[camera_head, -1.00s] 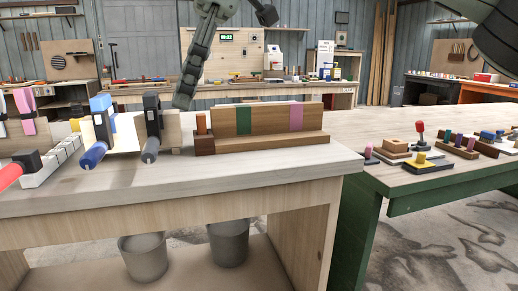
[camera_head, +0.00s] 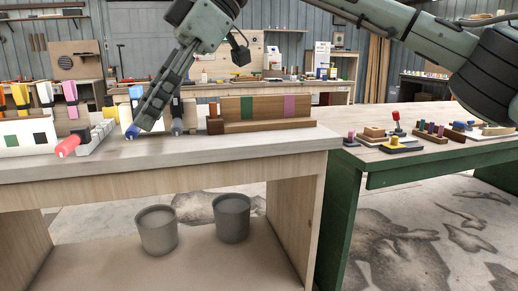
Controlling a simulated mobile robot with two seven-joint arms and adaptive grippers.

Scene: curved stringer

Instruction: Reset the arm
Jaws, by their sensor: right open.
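My right arm (camera_head: 425,30) reaches in from the upper right, across the top of the picture. Its gripper (camera_head: 148,112) points down and to the left over the light wooden bench (camera_head: 200,147). The gripper is open and I see it nearly side-on, with nothing visible between its fingers. Its fingertips overlap the blue-handled clamp (camera_head: 131,131) in the picture; I cannot tell if they touch it. A grey-handled clamp (camera_head: 177,126) stands just right of the fingers. My left gripper is out of view.
A wooden stand with green and pink strips (camera_head: 267,108) sits right of the gripper. A red-handled clamp (camera_head: 70,146) lies at left. Two grey buckets (camera_head: 157,230) stand below. The green bench (camera_head: 400,178) at right holds small pegged blocks. The bench's front strip is clear.

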